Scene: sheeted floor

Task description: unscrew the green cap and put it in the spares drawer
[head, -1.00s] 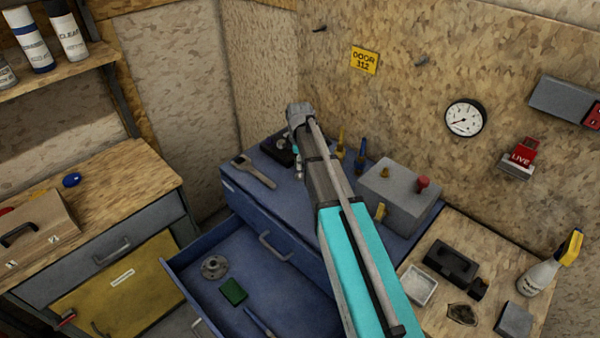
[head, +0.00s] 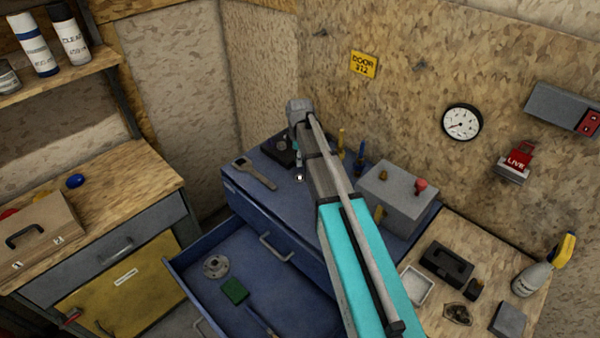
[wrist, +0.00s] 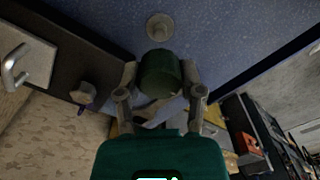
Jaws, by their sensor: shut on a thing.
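A dark green round cap (wrist: 160,68) sits between the fingertips of my gripper (wrist: 160,78) in the wrist view. The fingers are shut on its sides. Just beyond it, a round grey fitting (wrist: 160,27) stands on a speckled blue surface (wrist: 215,38). I cannot tell whether the cap is on a thread or free. In the head view my arm hides most of the gripper and the cap. A blue drawer (head: 196,297) stands open below the blue cabinet (head: 236,195); I can read no label on it.
The open drawer holds a grey flange (head: 216,264), a green block (head: 235,290) and a blue-handled tool, with bare floor around them. A wooden bench is at left.

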